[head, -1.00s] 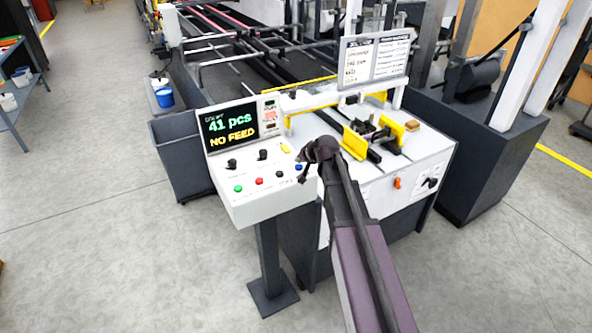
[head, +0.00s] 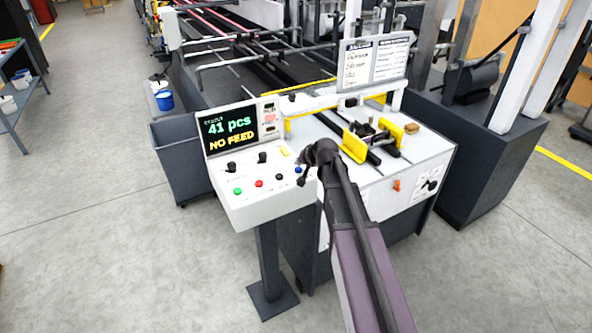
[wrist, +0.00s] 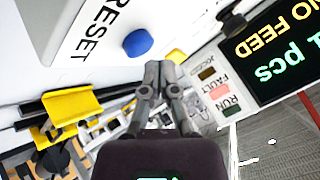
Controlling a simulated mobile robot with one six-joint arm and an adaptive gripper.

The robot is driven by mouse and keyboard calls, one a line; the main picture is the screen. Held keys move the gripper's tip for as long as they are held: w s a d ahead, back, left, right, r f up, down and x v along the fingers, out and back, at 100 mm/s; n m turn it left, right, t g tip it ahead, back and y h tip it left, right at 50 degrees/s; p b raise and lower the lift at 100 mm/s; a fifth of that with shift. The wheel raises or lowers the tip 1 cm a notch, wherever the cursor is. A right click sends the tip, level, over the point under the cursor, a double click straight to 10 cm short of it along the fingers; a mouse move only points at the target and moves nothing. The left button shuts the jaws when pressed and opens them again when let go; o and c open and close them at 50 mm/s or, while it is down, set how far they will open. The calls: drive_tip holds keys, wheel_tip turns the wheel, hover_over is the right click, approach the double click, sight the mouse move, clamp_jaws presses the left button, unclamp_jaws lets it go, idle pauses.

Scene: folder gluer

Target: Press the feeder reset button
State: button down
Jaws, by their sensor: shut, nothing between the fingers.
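The blue reset button (wrist: 137,43) shows in the wrist view beside a white label reading RESET (wrist: 95,30). In the head view the blue button (head: 298,170) sits at the right end of the button row on the white control panel (head: 262,212). My gripper (wrist: 158,66) is shut and empty, with its fingertips just below and right of the blue button in the wrist view. I see a small gap in the picture between tips and button; contact cannot be told. In the head view my gripper (head: 303,180) is small and dark beside the button.
The panel screen (head: 230,128) reads 41 pcs and NO FEED. Green (head: 238,191) and red (head: 259,183) buttons and black knobs share the panel. A yellow piece (wrist: 177,56) lies close to my fingertips. The feeder's yellow guides (head: 355,145) stand to the right.

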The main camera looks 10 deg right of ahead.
sight(299, 170)
drive_tip(key=shift+w+f+b, duration=0.1)
drive_tip(key=shift+f+b, duration=0.8)
idle(1.4)
drive_tip(key=shift+r, duration=0.15)
idle(0.3)
drive_tip(key=shift+r+p, duration=0.75)
drive_tip(key=shift+p, duration=0.15)
drive_tip(key=shift+r, duration=0.15)
drive_tip(key=shift+r+p, duration=2.4)
drive_tip(key=shift+p, duration=0.1)
drive_tip(key=shift+f, duration=0.1)
drive_tip(key=s+f+n+g+h, duration=0.2)
drive_tip(key=s+g, duration=0.2)
drive_tip(key=s, duration=1)
drive_tip(key=s+f+n+g+h, duration=0.1)
drive_tip(key=s+f+n+g, duration=0.1)
drive_tip(key=s, duration=1.2)
drive_tip(key=shift+s+a+f+g+h, duration=0.4)
drive_tip(key=shift+f+g, duration=0.4)
drive_tip(key=shift+g, duration=0.4)
